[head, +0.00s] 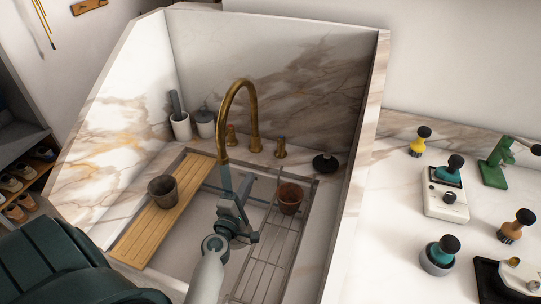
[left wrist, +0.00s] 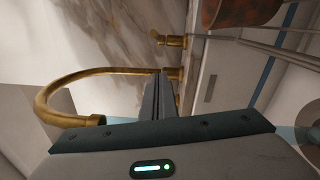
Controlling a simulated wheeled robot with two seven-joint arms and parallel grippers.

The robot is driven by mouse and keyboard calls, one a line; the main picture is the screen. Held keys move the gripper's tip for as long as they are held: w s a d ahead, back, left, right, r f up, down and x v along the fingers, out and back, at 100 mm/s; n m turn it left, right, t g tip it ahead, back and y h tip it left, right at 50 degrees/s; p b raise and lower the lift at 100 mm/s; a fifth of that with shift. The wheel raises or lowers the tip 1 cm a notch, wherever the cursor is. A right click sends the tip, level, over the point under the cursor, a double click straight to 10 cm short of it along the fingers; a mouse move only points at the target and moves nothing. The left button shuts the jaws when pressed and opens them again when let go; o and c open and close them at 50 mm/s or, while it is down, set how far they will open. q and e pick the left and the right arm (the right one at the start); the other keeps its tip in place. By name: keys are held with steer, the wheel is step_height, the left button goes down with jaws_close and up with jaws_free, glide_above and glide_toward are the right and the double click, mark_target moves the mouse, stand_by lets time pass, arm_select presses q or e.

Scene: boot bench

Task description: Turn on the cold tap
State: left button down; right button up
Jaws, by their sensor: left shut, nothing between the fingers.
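The brass tap has a tall curved spout (head: 249,112) at the back of the sink. It has a left handle (head: 231,137) and a right handle (head: 280,147); neither is marked hot or cold that I can make out. A pale blue streak (head: 225,178) hangs below the spout mouth and looks like running water. My left gripper (head: 245,184) is over the sink, in front of the tap, shut and empty. In the left wrist view its fingers (left wrist: 157,96) point toward the spout base, apart from the right handle (left wrist: 172,41). My right gripper is out of view.
A wooden board (head: 150,232) with a dark pot (head: 163,190) spans the sink's left side. A terracotta pot (head: 290,198) stands on a wire rack (head: 268,258) at right. A black plunger-like item (head: 325,163) sits behind it. Marble walls close the left, back and right.

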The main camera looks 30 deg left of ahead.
mark_target(280, 148)
arm_select(q)
steer(key=shift+s, duration=0.1)
steer(key=w+r+p, duration=0.1)
steer(key=w+p, duration=0.1)
steer(key=w, duration=0.9)
steer(key=shift+w+d, duration=0.35)
steer(key=shift+d, duration=0.1)
steer(key=shift+r, duration=0.1)
